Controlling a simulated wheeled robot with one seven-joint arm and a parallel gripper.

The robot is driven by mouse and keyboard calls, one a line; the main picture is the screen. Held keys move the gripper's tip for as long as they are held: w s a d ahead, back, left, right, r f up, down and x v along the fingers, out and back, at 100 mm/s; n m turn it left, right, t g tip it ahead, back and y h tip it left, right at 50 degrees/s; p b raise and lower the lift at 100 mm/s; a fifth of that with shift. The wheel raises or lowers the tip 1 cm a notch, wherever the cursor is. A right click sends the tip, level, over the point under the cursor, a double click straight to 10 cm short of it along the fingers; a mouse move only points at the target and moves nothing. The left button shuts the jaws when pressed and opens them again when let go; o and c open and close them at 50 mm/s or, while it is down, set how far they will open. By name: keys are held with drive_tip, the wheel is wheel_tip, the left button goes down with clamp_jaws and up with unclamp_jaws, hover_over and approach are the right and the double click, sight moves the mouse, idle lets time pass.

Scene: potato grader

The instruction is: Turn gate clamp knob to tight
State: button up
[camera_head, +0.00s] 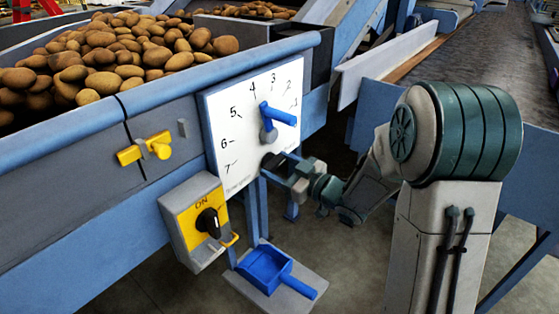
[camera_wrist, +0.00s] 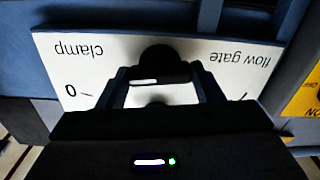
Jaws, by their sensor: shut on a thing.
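The gate clamp knob (camera_wrist: 165,58) is black and round, with a white mark on its near side. It sits on the white flow gate panel (camera_wrist: 75,48), between the upside-down words "clamp" and "flow gate". My gripper (camera_wrist: 163,78) has one finger on each side of the knob and is shut on it. My gripper (camera_head: 276,164) is at the panel's lower right and largely hides the dark knob there.
A yellow latch (camera_head: 152,149) is on the grey hopper wall, left of the panel. A yellow switch box (camera_head: 181,223) with a black rotary knob (camera_head: 208,222) stands out below the panel. A blue scoop (camera_head: 265,268) lies on a grey tray lower down. Potatoes (camera_head: 105,50) fill the hopper.

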drive_tip(key=shift+m+p, duration=0.5)
drive_tip(key=shift+m, duration=0.2)
drive_tip(key=o, duration=1)
drive_tip(key=p+v, duration=0.1)
drive_tip(key=v, duration=1.2)
drive_tip(key=shift+s+d+p, duration=0.25)
drive_tip(key=shift+d+p, duration=0.05)
drive_tip(key=shift+p, duration=0.05)
